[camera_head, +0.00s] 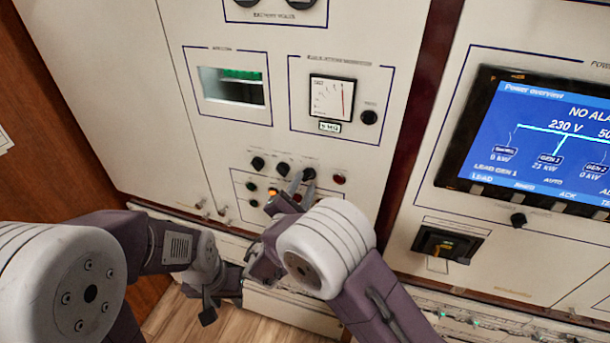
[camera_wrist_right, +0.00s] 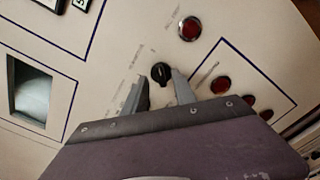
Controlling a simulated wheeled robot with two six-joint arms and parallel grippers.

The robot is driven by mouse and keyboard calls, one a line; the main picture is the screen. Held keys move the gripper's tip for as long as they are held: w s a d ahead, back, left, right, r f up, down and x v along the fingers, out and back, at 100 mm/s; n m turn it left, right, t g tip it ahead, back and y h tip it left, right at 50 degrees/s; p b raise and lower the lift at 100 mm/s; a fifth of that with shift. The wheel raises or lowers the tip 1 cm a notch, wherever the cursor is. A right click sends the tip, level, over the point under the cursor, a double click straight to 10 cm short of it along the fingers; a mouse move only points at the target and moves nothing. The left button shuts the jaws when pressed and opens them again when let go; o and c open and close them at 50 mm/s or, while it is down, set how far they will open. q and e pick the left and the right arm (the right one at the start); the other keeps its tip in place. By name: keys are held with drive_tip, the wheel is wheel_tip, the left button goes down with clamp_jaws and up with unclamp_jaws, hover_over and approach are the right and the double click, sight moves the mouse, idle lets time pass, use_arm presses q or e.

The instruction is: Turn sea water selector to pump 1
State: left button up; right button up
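A small black rotary selector knob (camera_head: 309,174) is on the white panel, at the right end of the upper row of knobs. In the right wrist view the same knob (camera_wrist_right: 160,72) shows dark, with a pale mark. Its printed labels are too blurred to read, so I cannot confirm it is the sea water selector. My right gripper (camera_head: 302,184) is at this knob. In the right wrist view its fingers (camera_wrist_right: 161,80) stand apart on either side of the knob, with gaps showing. My left gripper (camera_head: 208,308) hangs low, away from the knobs; its finger opening is unclear.
Other black knobs (camera_head: 258,163) and an orange lamp (camera_head: 271,192) sit to the left. A red button (camera_head: 339,180) is just to the right. A gauge (camera_head: 331,99) is above, and a lit screen (camera_head: 538,140) is at the right. My arms fill the lower foreground.

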drive_tip(key=shift+w+d, duration=0.45)
drive_tip(key=shift+w, duration=0.2)
drive_tip(key=shift+a, duration=0.2)
drive_tip(key=shift+c, duration=1)
clamp_jaws()
drive_tip(key=n+b, duration=0.1)
drive_tip(key=n, duration=0.6)
drive_tip(key=shift+w+r+n, duration=0.1)
drive_tip(key=shift+r+n, duration=0.05)
drive_tip(key=shift+n, duration=0.15)
drive_tip(key=n, duration=0.4)
drive_tip(key=shift+a+r+n+p, duration=0.1)
drive_tip(key=shift+r+n+p, duration=0.05)
drive_tip(key=shift+n+p, duration=0.2)
drive_tip(key=n+p, duration=0.2)
drive_tip(key=n, duration=0.3)
drive_tip(key=shift+a+n, duration=0.1)
drive_tip(key=shift+n, duration=0.15)
